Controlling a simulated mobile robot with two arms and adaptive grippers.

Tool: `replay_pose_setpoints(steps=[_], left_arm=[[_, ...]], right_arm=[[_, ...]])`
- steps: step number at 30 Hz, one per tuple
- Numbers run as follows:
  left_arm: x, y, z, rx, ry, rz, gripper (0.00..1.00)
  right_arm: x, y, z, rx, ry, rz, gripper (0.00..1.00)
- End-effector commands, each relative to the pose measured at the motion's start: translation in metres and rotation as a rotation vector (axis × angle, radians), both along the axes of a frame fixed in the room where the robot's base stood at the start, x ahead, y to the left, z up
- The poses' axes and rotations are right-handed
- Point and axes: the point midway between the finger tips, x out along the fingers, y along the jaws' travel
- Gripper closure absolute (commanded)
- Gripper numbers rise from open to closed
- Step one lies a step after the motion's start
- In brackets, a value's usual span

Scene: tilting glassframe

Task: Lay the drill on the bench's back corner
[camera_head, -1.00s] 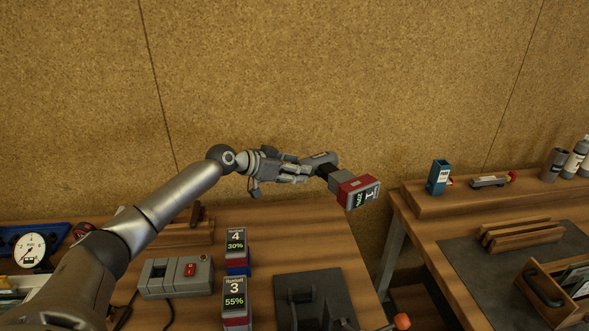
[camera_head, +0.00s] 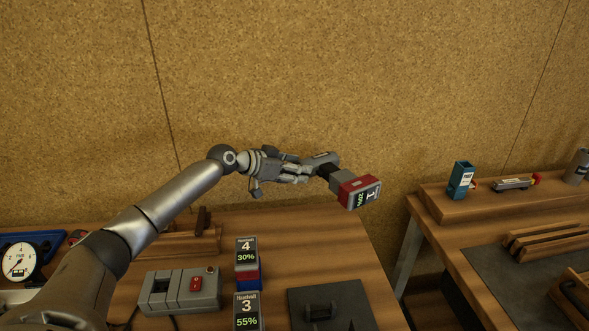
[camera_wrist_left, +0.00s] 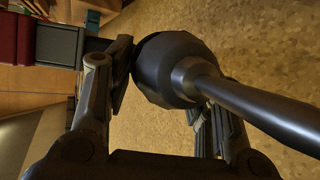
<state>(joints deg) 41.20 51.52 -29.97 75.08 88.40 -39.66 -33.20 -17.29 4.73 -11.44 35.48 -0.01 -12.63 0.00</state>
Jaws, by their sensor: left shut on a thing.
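The drill (camera_head: 347,180) is held in the air above the bench's back right part, with its red and grey battery end, marked with a small display, pointing right. My left gripper (camera_head: 301,170) is shut on it. In the left wrist view the drill's dark round body (camera_wrist_left: 170,68) lies between the fingers of my left gripper (camera_wrist_left: 160,95), with the grey and red battery part at the upper left. The bench (camera_head: 320,240) is brown wood, and its back right corner lies below the drill. My right gripper is not in view.
On the bench stand battery 4 (camera_head: 247,258), battery 3 (camera_head: 247,312), a grey charger box (camera_head: 180,291) and a black plate with a handle (camera_head: 333,305). A wooden rack (camera_head: 180,244) is at the back. A gap separates the second bench (camera_head: 440,235) at right. The back right area is bare.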

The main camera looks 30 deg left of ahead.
Motion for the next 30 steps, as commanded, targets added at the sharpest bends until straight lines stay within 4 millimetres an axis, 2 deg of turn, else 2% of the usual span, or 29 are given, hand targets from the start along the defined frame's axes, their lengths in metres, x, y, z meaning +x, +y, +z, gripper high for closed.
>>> replay_pose_setpoints(steps=[1, 3, 12, 30], left_arm=[[0.002, 0.001, -0.006, -0.007, -0.012, 0.005, 1.00], [0.002, 0.001, -0.018, -0.007, -0.012, 0.005, 1.00], [0.002, 0.001, -0.050, -0.007, -0.013, 0.005, 1.00], [0.002, 0.001, -0.055, -0.007, -0.013, 0.005, 1.00]], right_arm=[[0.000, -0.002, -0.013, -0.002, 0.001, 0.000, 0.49], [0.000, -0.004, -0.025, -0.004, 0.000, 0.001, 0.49], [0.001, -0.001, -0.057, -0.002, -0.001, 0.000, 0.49], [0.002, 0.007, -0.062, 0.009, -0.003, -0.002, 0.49]])
